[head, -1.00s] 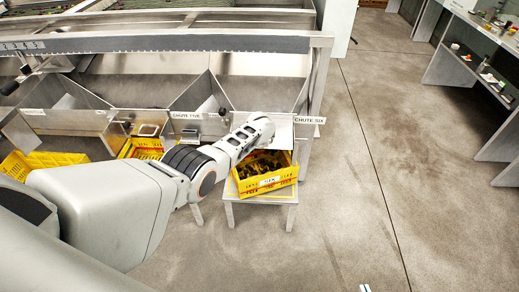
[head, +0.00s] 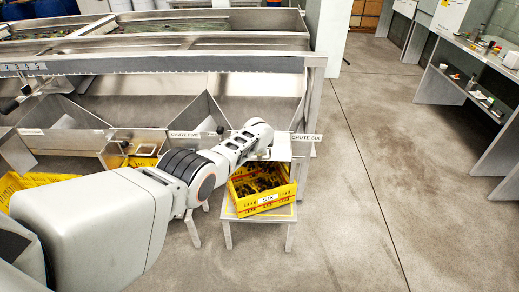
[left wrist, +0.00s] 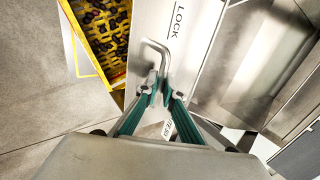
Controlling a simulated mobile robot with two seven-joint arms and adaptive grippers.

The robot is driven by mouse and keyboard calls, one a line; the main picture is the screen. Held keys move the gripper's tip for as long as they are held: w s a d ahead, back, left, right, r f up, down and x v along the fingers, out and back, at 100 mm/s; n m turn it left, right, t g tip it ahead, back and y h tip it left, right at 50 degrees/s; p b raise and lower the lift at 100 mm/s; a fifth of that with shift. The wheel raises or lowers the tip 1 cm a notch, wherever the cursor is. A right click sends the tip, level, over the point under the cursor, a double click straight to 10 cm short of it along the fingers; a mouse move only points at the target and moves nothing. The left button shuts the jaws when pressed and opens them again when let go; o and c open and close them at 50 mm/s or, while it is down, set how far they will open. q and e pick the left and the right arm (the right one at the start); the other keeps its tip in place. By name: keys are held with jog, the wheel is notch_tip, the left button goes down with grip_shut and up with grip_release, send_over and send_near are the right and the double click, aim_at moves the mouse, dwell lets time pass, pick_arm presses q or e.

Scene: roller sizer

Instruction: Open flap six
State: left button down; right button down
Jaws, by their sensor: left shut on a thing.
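The CHUTE SIX label (head: 306,137) marks the right-hand chute in the head view. A pale metal flap (head: 281,148) sits below it, partly hidden by my left arm. In the left wrist view the flap (left wrist: 172,20) carries the word LOCK and a bent metal rod handle (left wrist: 155,46). My left gripper (left wrist: 160,92), with green-sided fingers, is shut on the lower part of this handle. In the head view its fingers are hidden behind my wrist.
A yellow crate (head: 277,203) holding dark round produce stands on a small stand (head: 230,213) below chute six. It also shows in the left wrist view (left wrist: 85,55). CHUTE FIVE (head: 185,134) is to the left. The floor at right is clear.

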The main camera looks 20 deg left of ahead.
pick_arm(q)
jog(key=c, duration=2.5)
grip_release()
jog(key=shift+w+a+r, duration=0.15)
jog(key=shift+w+r, duration=0.25)
jog(key=shift+r, duration=0.2)
jog(key=shift+f, duration=0.2)
jog(key=shift+s+f, duration=0.1)
jog(key=shift+v, duration=5.95)
jog(key=shift+s+f, duration=0.15)
jog(key=shift+f, duration=0.05)
